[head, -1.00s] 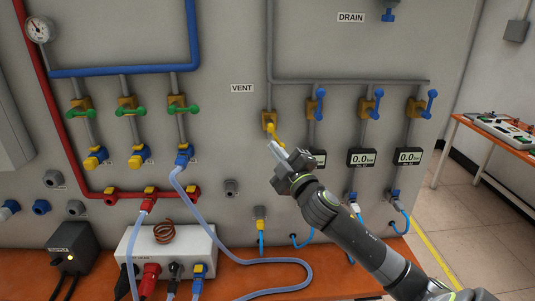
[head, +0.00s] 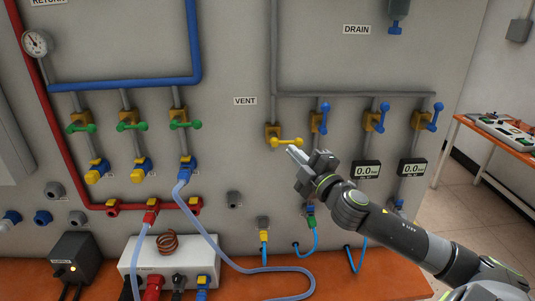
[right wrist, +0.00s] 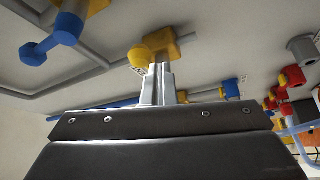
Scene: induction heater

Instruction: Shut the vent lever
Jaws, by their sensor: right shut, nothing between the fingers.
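The yellow vent lever (head: 287,142) sits on its brass-coloured valve under the VENT label (head: 245,101). It points sideways to the right, across the pipe. In the right wrist view the round knob of the lever (right wrist: 139,55) shows just beyond the fingertips. My right gripper (head: 293,151) is shut and empty, its fingertips just below the lever, touching or very near it; I cannot tell which. It also shows in the right wrist view (right wrist: 157,88). My left gripper is in neither view.
Several blue-handled valves, one of them here (head: 322,118), stand to the right of the vent lever. Green-handled valves (head: 131,125) are at the left. Pressure displays (head: 366,171) lie behind and beside my right arm. Hoses and an orange bench (head: 330,285) are below.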

